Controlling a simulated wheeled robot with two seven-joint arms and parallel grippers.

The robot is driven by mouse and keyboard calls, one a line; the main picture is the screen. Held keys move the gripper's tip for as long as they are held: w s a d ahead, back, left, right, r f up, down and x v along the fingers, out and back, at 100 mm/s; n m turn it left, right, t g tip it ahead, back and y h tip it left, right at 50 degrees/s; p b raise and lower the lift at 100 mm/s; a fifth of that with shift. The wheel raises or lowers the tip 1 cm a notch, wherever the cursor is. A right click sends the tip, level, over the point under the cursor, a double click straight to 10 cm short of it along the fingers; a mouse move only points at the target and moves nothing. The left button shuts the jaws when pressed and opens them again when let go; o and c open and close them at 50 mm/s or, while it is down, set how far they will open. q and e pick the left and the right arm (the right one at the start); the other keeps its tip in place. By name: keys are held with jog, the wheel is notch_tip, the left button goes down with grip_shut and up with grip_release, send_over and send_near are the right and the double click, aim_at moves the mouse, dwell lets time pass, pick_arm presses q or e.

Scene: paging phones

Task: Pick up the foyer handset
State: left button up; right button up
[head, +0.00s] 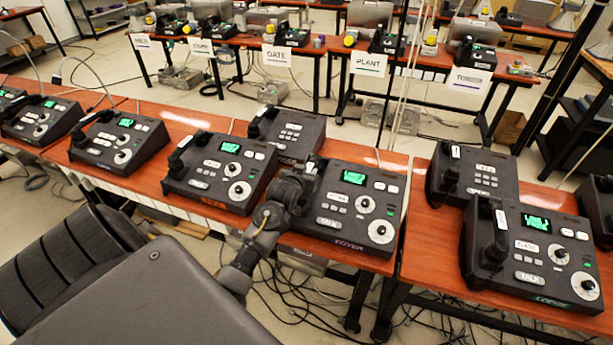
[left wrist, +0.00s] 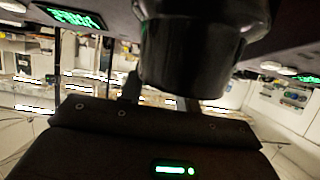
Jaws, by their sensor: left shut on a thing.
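The foyer phone (head: 347,213), a dark desk unit with a green screen, two white knobs and a purple FOYER label, sits at the right end of the near-left orange table. My left gripper (head: 297,187) is at its left side, over the handset cradle. It is shut on the foyer handset, which is black and mostly hidden by the gripper in the head view. In the left wrist view the thick dark end of the handset (left wrist: 195,50) fills the upper middle, close to the jaws. I cannot tell whether it is clear of the cradle. My right gripper is not in view.
Another phone (head: 222,170) stands just left, and one (head: 290,133) behind. More phones (head: 531,250) stand on the right table, across a narrow gap. Back tables carry signs such as GATE (head: 281,56) and PLANT (head: 369,64). Loose cables lie on the floor below.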

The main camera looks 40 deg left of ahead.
pick_arm(q)
jog(key=s+d+r, duration=0.8)
jog(key=s+r, duration=0.3)
jog(key=r, duration=0.1)
jog(key=shift+s, duration=0.3)
dwell(0.5)
